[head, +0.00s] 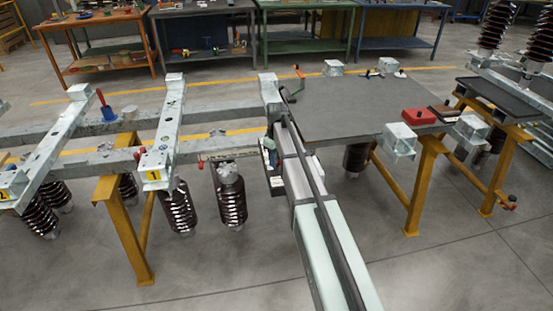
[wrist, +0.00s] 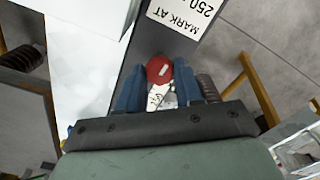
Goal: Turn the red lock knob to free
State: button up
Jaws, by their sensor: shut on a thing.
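In the wrist view, the red lock knob (wrist: 159,66), round with a pale bar mark on its face, sits between the blue fingers of my gripper (wrist: 160,77). The fingers are shut on it, one on each side. A white tag (wrist: 158,97) with dark writing shows between the fingers, just below the knob. The knob lies against a dark grey surface (wrist: 168,30). In the head view my arm covers this spot, and I cannot make out the knob or the fingertips there.
A white label (wrist: 184,14) reading "MARK AT 250" is close above the knob. In the head view, a galvanised beam (head: 215,116) runs left, with brown insulators (head: 231,200) below.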

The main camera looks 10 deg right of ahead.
jog(key=shift+w+n, duration=0.1)
jog(key=shift+n, duration=0.4)
jog(key=o, duration=1)
jog(key=shift+o, duration=0.2)
jog(key=shift+r, duration=0.1)
notch_tip(320, 180, up, 14)
